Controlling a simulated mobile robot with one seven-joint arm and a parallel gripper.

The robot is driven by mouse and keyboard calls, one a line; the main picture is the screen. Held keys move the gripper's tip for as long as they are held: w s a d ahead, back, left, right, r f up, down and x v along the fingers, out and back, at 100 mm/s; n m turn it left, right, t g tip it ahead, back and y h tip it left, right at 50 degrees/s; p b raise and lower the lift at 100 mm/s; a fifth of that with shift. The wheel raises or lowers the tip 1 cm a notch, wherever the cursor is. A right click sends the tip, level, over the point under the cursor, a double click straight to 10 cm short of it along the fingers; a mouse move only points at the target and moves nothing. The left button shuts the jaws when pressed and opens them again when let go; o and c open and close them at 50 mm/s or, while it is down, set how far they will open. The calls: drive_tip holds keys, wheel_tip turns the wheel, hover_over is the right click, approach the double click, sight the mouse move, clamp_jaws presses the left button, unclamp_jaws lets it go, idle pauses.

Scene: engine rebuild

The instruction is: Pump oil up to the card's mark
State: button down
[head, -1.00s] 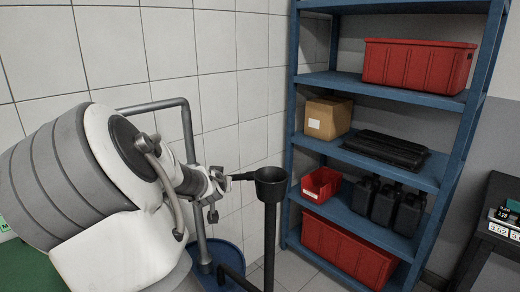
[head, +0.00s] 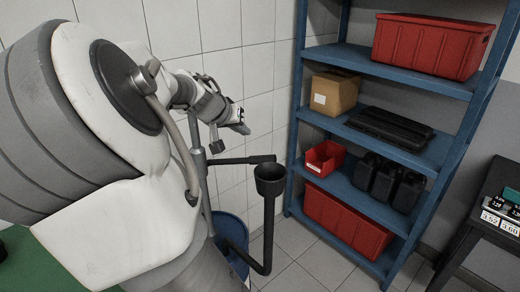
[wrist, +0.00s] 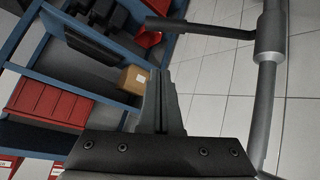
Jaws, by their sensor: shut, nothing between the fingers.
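My gripper (head: 240,127) is shut and empty, raised above a dark arm (head: 240,160) that sticks out from a grey upright pipe (head: 201,166). The arm's tip is close to a black cup (head: 270,182) on a bent dark pipe. A blue drum (head: 232,226) stands low behind the pipes, partly hidden by my arm. In the wrist view my closed fingers (wrist: 160,95) show, with the dark arm (wrist: 200,28) and its grey collar (wrist: 270,48) apart from them. No oil level is visible. Small white number cards (head: 492,218) stand at the right edge; I cannot tell which carries the mark.
A blue shelf rack (head: 297,130) holds red bins (head: 430,46), a cardboard box (head: 334,92), a black tray and black canisters (head: 384,180). A dark table (head: 480,235) is at the right. The tiled floor before the rack is clear.

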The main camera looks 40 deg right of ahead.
drive_tip(key=s+a+f+b+x, duration=0.1)
drive_tip(key=f+x, duration=0.1)
drive_tip(key=x, duration=1.1)
drive_tip(key=shift+s+a, duration=0.2)
drive_tip(key=shift+s, duration=0.05)
drive_tip(key=shift+b, duration=0.3)
